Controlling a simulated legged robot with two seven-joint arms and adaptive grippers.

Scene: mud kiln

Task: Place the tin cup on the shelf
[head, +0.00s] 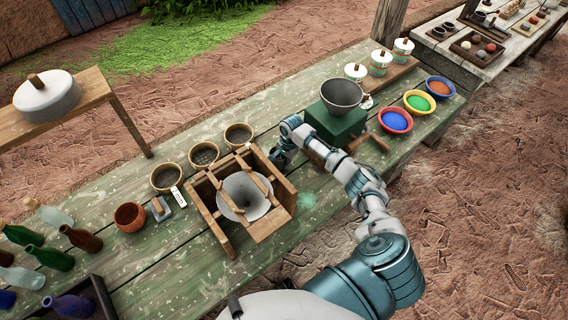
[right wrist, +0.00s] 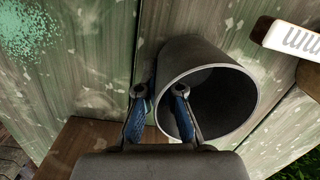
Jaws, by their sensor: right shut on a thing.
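The tin cup (right wrist: 215,85) is a plain grey metal cylinder. In the right wrist view its open mouth faces the camera. My right gripper (right wrist: 160,95) is shut on the cup's wall, with one blue-padded finger inside the mouth and the other outside. In the head view my right gripper (head: 279,158) is low over the green table, just right of the wooden frame; the cup cannot be told apart from it there. A raised wooden shelf (head: 98,95) with a white round lidded object stands at the left. My left gripper is not in view.
The wooden frame (head: 282,212) holds a grey funnel. Several round sieves (head: 204,154) stand left of my gripper. Bottles (head: 50,257) crowd the left end.

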